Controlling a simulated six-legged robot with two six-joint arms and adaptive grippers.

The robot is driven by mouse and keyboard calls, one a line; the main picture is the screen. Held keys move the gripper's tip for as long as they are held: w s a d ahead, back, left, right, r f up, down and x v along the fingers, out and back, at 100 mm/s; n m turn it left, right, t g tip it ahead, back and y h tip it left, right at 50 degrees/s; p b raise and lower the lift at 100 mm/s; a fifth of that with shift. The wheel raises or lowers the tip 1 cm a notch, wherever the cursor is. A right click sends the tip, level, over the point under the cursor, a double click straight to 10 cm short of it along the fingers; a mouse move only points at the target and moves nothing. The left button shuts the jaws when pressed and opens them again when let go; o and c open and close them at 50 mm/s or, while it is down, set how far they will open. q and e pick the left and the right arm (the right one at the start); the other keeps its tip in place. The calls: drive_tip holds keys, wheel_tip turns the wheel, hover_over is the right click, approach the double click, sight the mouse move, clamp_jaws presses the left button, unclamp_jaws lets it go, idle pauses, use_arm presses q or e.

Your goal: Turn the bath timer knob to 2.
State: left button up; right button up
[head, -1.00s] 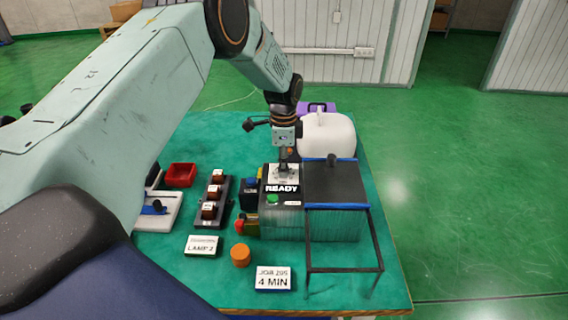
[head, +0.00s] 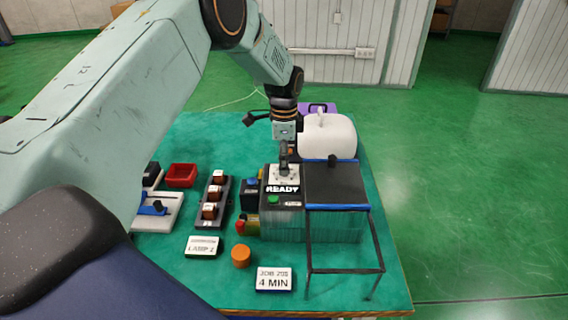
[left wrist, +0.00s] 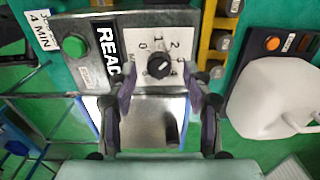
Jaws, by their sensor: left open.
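The bath timer knob (left wrist: 159,66) is a small black round knob on a white dial plate (left wrist: 144,50) marked 0 to 4 in the left wrist view. A pale mark shows on the knob, but I cannot tell surely which number it points to. The dial sits on the grey machine top beside the READY sign (left wrist: 109,52); the sign (head: 283,189) also shows in the head view. My left gripper (left wrist: 161,78) is open, its fingers on either side of the dial, with no clear contact on the knob. In the head view my left gripper (head: 284,155) hides the knob. My right gripper is out of view.
A green button (left wrist: 75,45) is beside the READY sign. A black tank cover (head: 335,182) and open frame (head: 375,240) stand to the right, a white jug (head: 328,137) behind. An orange cylinder (head: 240,255) and the 4 MIN card (head: 274,280) lie in front.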

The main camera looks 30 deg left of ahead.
use_arm(q)
wheel_tip(320, 180, up, 10)
drive_tip(key=shift+r, duration=0.15)
idle(0.4)
drive_tip(key=shift+s, duration=0.1)
